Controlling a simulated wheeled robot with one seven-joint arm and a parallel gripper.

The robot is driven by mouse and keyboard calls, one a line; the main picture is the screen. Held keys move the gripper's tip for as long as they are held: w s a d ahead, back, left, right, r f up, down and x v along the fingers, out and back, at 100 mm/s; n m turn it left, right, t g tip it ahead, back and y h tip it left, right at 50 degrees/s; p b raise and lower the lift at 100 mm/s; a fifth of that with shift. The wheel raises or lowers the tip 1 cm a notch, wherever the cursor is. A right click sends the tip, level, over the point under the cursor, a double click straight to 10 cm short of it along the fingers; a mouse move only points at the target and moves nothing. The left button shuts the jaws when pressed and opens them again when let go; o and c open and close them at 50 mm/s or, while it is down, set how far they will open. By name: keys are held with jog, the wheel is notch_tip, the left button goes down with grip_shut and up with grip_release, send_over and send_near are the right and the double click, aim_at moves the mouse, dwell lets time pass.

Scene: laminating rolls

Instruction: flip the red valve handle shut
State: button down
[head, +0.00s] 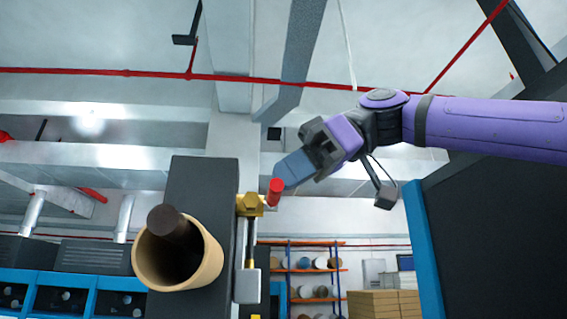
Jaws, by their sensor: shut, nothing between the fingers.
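The red valve handle (275,192) sticks up and slightly right from a brass valve body (250,205) on the side of a dark upright panel. My gripper (282,174) comes in from the upper right on my purple arm. Its blue-grey fingers are shut with nothing between them. The fingertips are right beside the upper end of the red handle in this view; I cannot tell whether they touch it.
A tan cardboard roll (213,262) on a dark shaft juts out left of the valve. A dark frame with a blue edge (424,250) stands at right. Shelving with rolls (305,262) and stacked boxes (378,303) are in the background. Open room lies between valve and right frame.

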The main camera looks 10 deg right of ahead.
jog(key=shift+d, duration=0.1)
dwell(0.3)
jog(key=v, duration=1)
jog(key=shift+d+r, duration=0.15)
jog(key=shift+d, duration=0.15)
